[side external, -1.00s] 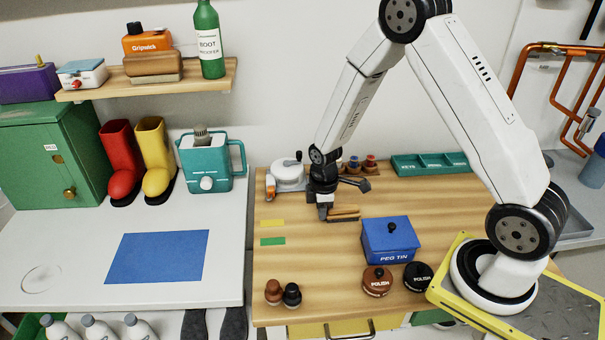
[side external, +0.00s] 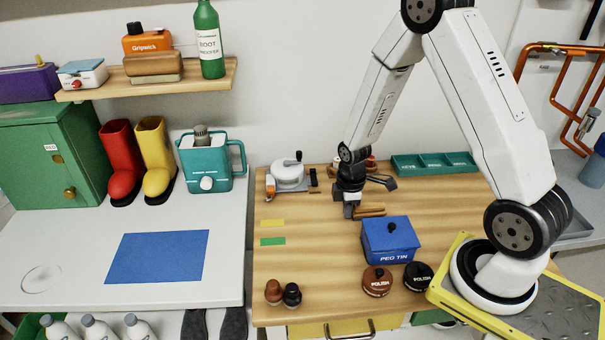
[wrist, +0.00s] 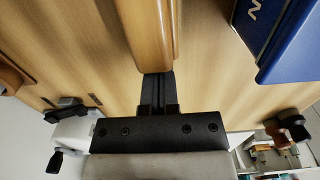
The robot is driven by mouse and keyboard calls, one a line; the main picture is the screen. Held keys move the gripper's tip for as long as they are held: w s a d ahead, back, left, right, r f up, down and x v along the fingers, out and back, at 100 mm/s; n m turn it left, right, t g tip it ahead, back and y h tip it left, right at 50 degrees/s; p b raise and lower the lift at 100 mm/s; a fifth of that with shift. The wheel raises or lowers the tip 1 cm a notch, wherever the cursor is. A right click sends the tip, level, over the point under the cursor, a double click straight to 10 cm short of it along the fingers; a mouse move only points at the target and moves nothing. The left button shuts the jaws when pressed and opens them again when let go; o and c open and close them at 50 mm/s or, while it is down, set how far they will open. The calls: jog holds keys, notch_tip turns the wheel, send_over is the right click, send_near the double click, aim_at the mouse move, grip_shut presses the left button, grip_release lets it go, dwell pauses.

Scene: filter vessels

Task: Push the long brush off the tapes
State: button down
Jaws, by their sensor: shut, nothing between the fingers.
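The long brush (side external: 370,210) is a narrow brown wooden piece lying on the wooden bench, behind the blue peg tin. The yellow tape (side external: 272,223) and green tape (side external: 272,241) lie bare on the bench's left side, well left of the brush. My gripper (side external: 348,213) is shut and low over the bench at the brush's left end. In the wrist view my dark fingers (wrist: 157,92) meet the end of the brush (wrist: 152,35), apparently touching it. The brush is not between the fingers. Its underside is hidden.
The blue peg tin (side external: 388,240) stands just in front of the brush, with two polish tins before it. A white clamp-like device (side external: 288,175) and a green tray (side external: 432,163) stand at the back.

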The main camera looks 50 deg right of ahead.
aim_at(332, 219)
jog(key=shift+w+a, duration=1.15)
jog(key=shift+w+a+r, duration=0.2)
notch_tip(332, 219, up, 10)
jog(key=shift+f, duration=0.2)
jog(key=shift+s, duration=0.1)
jog(key=s+a+r+m+t, duration=0.2)
jog(key=s+a+r+m, duration=0.2)
jog(key=s+a+m, duration=0.3)
jog(key=shift+s+a+m+t, duration=0.3)
jog(key=shift+s+m, duration=0.25)
jog(key=shift+m, duration=0.45)
